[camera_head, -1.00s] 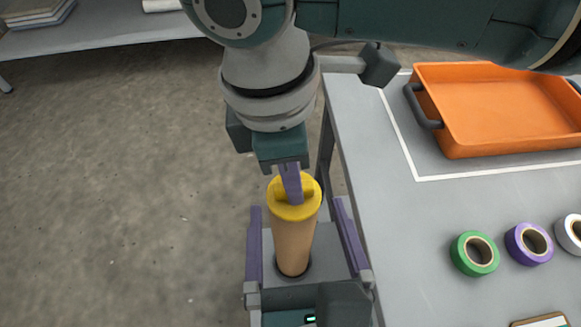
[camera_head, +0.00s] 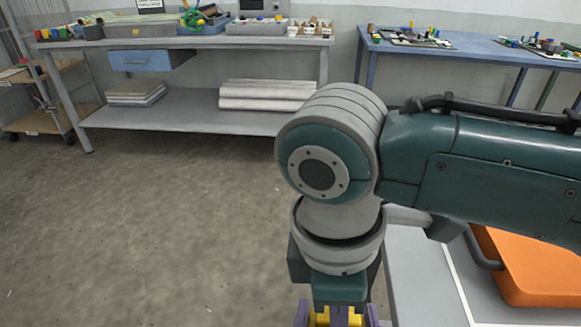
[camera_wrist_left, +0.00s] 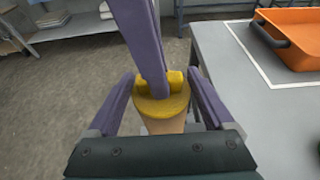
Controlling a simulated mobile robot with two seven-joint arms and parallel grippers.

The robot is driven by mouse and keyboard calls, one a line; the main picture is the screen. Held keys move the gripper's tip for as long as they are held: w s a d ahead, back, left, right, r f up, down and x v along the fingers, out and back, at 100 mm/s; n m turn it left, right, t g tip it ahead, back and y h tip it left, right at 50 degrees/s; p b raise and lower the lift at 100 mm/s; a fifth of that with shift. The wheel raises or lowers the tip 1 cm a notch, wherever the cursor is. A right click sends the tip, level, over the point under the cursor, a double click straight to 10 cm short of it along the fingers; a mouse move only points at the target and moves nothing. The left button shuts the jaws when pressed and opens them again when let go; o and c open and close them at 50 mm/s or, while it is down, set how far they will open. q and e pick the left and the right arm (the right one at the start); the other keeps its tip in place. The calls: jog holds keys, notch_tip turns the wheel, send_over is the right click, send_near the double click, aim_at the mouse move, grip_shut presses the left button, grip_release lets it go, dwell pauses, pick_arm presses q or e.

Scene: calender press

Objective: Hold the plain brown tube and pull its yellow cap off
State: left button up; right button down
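The brown tube (camera_wrist_left: 165,126) stands upright in the left wrist view, its lower part hidden behind my gripper's body. The yellow cap (camera_wrist_left: 162,108) sits on its top and also shows at the bottom edge of the head view (camera_head: 322,320). My left gripper (camera_wrist_left: 162,74) has its two purple fingers spread, one on each side of the tube, with gaps visible. My right gripper (camera_head: 344,317) comes down from above. Its purple fingers are closed on the cap's raised ridge; the far finger is mostly hidden.
A grey table with an orange tray (camera_head: 535,265) is on the right. Across the floor stand a grey workbench (camera_head: 190,44) with a blue drawer (camera_head: 150,60) and a blue table (camera_head: 470,46) holding small coloured parts. The floor on the left is clear.

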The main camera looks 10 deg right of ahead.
pick_arm(q)
jog(key=c, duration=0.9)
jog(key=o, duration=0.9)
jog(key=c, duration=0.8)
